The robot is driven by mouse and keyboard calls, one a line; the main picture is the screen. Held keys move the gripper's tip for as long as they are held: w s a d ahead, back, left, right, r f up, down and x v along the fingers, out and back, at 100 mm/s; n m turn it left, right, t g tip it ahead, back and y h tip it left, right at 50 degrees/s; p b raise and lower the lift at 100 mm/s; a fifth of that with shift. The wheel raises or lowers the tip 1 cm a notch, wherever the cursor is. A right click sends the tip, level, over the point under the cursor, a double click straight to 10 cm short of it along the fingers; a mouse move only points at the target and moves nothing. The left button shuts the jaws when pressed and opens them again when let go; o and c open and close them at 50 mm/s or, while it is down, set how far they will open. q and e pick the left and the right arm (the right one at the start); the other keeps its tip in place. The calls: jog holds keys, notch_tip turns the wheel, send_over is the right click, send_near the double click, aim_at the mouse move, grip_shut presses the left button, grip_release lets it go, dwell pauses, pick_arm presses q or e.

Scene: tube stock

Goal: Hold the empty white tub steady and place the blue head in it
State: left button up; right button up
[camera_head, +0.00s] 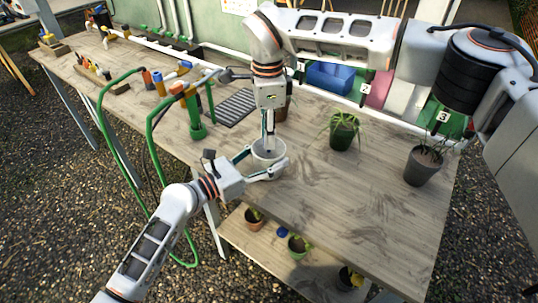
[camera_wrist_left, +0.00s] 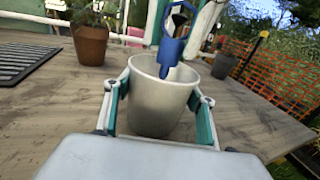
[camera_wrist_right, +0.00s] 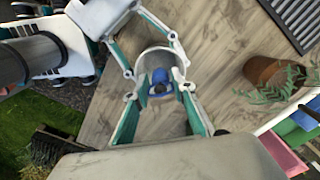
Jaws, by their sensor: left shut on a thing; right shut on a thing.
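The white tub (camera_head: 268,155) stands upright on the wooden bench near its front edge. My left gripper (camera_head: 263,166) is shut around it, one finger on each side, as the left wrist view of the tub (camera_wrist_left: 158,105) shows. The blue head (camera_wrist_left: 172,50) is held upright by my right gripper (camera_wrist_left: 178,28) over the tub's mouth, its lower tip at about rim level or just inside. The right wrist view shows the blue head (camera_wrist_right: 160,82) within the tub's opening. Whether it touches the bottom is hidden. In the head view the head is mostly hidden.
A slotted dark tray (camera_head: 236,107) and a potted plant (camera_head: 343,132) stand near the tub. A grey pot (camera_head: 422,167) is at the right. Blue (camera_head: 330,77) and pink bins line the back. A green hose stand (camera_head: 197,128) is on the left. Bench right of the tub is clear.

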jog(key=o, duration=0.9)
jog(key=shift+c, duration=0.2)
jog(key=shift+r, duration=0.1)
notch_tip(320, 180, up, 12)
jog(key=shift+f, duration=0.1)
pick_arm(q)
jog(key=o, duration=1.2)
jog(key=shift+c, duration=0.2)
jog(key=v, duration=1.2)
